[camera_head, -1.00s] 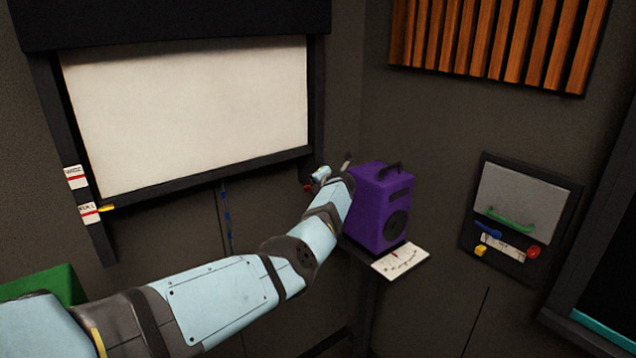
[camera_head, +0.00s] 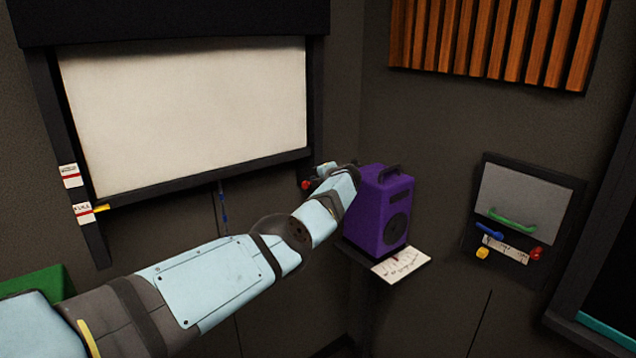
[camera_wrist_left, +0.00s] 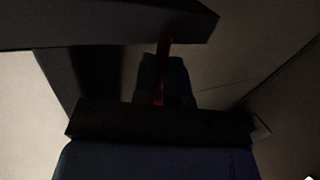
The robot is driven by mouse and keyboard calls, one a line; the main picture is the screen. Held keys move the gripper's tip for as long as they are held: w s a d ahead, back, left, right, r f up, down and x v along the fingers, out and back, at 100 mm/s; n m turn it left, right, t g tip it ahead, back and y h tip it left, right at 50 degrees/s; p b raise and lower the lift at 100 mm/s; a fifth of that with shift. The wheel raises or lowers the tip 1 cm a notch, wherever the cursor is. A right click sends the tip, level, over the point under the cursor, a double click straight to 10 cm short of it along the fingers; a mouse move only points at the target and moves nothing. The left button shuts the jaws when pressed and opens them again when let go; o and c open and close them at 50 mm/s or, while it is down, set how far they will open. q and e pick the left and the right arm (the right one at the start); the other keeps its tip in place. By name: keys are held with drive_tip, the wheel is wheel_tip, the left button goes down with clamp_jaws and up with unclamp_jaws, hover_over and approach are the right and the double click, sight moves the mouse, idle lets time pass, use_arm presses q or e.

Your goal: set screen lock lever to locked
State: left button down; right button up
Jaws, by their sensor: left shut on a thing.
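The white screen (camera_head: 190,115) hangs in a dark frame on the left wall. A red lever (camera_head: 306,184) shows by the frame's lower right corner, beside my left gripper (camera_head: 322,170), which is mostly hidden behind its own wrist. In the left wrist view the red lever (camera_wrist_left: 162,75) appears as a narrow upright bar between the fingers of my left gripper (camera_wrist_left: 164,72), which is shut on it. That view is very dark, and no lock marking can be read. My right gripper is not in view.
A purple speaker (camera_head: 383,210) stands on a small shelf close to my left wrist, with a dial card (camera_head: 401,264) in front. A yellow pointer (camera_head: 101,208) sits by label cards on the left post. A control panel (camera_head: 522,215) is on the right wall.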

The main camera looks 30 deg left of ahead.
use_arm(q)
drive_tip(key=shift+a, duration=0.15)
drive_tip(key=c, duration=1.2)
unclamp_jaws()
drive_tip(key=shift+o, duration=0.2)
drive_tip(key=p+v, duration=0.1)
drive_tip(key=v, duration=1.2)
drive_tip(key=shift+s+d+r, duration=0.2)
drive_tip(key=shift+d, duration=0.1)
